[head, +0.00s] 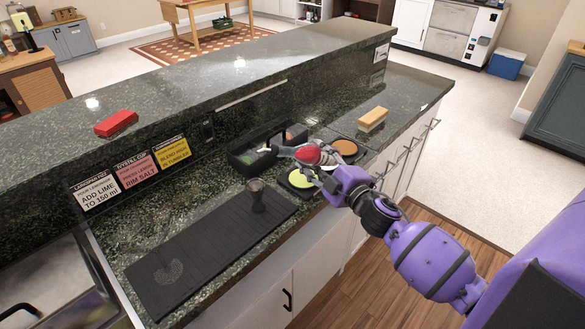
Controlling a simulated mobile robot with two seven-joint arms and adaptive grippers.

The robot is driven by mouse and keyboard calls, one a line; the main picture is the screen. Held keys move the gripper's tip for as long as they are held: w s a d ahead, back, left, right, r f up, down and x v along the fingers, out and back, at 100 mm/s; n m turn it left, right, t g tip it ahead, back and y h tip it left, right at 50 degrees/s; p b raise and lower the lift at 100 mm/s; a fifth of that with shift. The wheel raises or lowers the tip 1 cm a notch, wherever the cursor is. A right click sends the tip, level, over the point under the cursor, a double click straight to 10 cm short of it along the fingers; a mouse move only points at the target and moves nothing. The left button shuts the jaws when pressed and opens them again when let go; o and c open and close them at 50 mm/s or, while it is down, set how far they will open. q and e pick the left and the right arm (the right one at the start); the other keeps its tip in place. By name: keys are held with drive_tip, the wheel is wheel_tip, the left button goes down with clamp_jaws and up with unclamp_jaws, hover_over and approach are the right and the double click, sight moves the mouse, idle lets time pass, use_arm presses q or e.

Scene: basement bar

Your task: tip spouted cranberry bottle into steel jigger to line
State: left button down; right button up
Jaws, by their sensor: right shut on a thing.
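My right gripper (318,168) reaches in from the right over the counter and is shut on a red, rounded thing (308,154), which looks like the cranberry bottle. The fingers and wrist hide much of it, and its spout cannot be made out clearly. A small dark, waisted cup (257,194), which looks like the steel jigger, stands upright at the far end of the black bar mat (205,254). It is to the left of the gripper and apart from it. Its fill line and contents cannot be seen. My left gripper is not in view.
A clear glass (168,269) is on the mat's near end. A black caddy (240,162) stands behind the gripper. Round trays with yellow-green (300,179) and orange-brown (345,147) contents lie beside it. A tan block (373,118) is farther right. A raised ledge (200,85) runs behind.

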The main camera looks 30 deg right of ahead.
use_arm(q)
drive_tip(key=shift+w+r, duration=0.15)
use_arm(e)
drive_tip(key=shift+w+r, duration=0.2)
drive_tip(key=shift+r, duration=0.15)
drive_tip(key=shift+n, duration=0.3)
drive_tip(key=shift+s+d+f+n, duration=0.1)
drive_tip(key=shift+d+f+n, duration=0.2)
drive_tip(key=shift+f, duration=0.15)
drive_tip(key=shift+d+f, duration=0.15)
drive_tip(key=shift+f, duration=0.2)
drive_tip(key=shift+d+f+n+b, duration=0.25)
drive_tip(key=shift+n+b, duration=0.1)
drive_tip(key=shift+n, duration=0.45)
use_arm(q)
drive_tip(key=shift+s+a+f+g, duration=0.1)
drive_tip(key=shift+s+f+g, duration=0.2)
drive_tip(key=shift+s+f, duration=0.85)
use_arm(e)
drive_tip(key=shift+d+f+n, duration=0.1)
drive_tip(key=shift+f+n, duration=0.2)
drive_tip(key=shift+n, duration=0.1)
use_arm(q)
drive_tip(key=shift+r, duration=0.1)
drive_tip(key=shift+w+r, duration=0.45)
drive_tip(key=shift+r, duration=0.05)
use_arm(e)
drive_tip(key=shift+r, duration=0.4)
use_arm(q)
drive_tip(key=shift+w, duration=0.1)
